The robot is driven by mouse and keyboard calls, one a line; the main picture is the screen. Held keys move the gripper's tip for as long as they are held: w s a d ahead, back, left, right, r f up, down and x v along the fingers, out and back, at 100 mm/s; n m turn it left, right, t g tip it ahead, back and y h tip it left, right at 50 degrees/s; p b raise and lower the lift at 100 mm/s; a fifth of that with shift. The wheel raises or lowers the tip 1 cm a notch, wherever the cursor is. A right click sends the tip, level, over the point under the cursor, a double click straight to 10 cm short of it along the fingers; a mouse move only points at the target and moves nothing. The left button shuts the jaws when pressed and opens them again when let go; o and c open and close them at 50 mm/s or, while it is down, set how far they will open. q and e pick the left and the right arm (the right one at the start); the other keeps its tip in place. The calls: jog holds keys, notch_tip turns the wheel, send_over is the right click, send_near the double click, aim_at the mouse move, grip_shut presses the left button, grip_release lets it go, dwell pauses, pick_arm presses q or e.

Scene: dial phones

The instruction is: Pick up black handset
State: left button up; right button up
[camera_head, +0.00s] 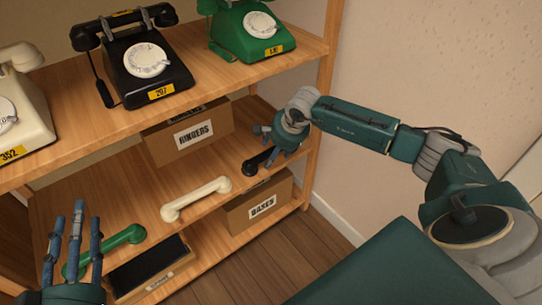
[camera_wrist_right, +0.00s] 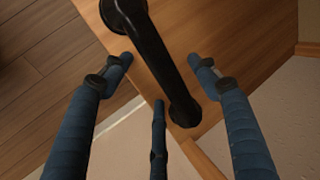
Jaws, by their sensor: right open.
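A loose black handset (camera_head: 258,160) lies at the right end of the middle shelf, partly hidden by my right gripper (camera_head: 272,146). In the right wrist view the handset (camera_wrist_right: 160,55) runs between the spread blue fingers of my right gripper (camera_wrist_right: 160,66), with its upper end near the top edge. The fingers are open and not closed on it; whether any finger touches it I cannot tell. My left gripper (camera_head: 73,222) is at the lower left with its fingers extended and apart, holding nothing visible.
A white handset (camera_head: 195,199) and a green handset (camera_head: 103,252) lie left of the black one. The top shelf holds a black phone (camera_head: 140,65), a green phone (camera_head: 250,29) and a cream phone (camera_head: 22,105). Boxes (camera_head: 190,133) (camera_head: 260,205) sit below the shelf boards. A wall (camera_head: 420,60) stands at right.

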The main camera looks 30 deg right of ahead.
jog(key=shift+w+f, duration=0.1)
jog(key=shift+f, duration=0.1)
jog(key=c, duration=1.4)
jog(key=shift+r, duration=0.1)
